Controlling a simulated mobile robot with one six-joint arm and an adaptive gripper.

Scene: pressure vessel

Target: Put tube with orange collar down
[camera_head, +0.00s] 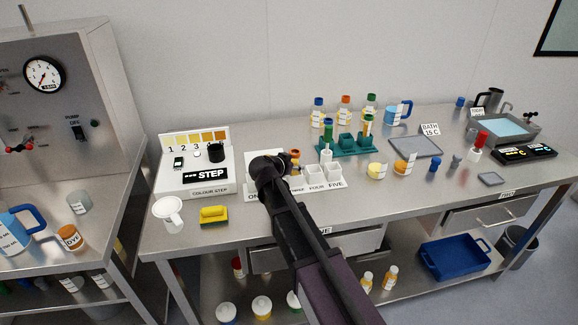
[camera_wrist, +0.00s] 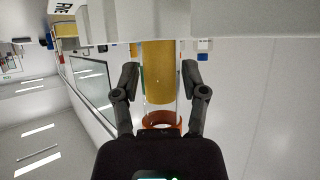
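The tube with the orange collar is between the two fingers of my gripper (camera_wrist: 160,75) in the wrist view. Its yellow contents (camera_wrist: 160,72) show through clear walls, and the orange collar (camera_wrist: 161,120) lies nearest the camera. The fingers are closed in on both sides of it. In the head view my gripper (camera_head: 284,163) is over the white numbered rack (camera_head: 330,184), and the collar (camera_head: 295,154) shows just past it.
A green rack (camera_head: 345,146) with tubes stands farther back. Beakers (camera_head: 377,171) stand to the right.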

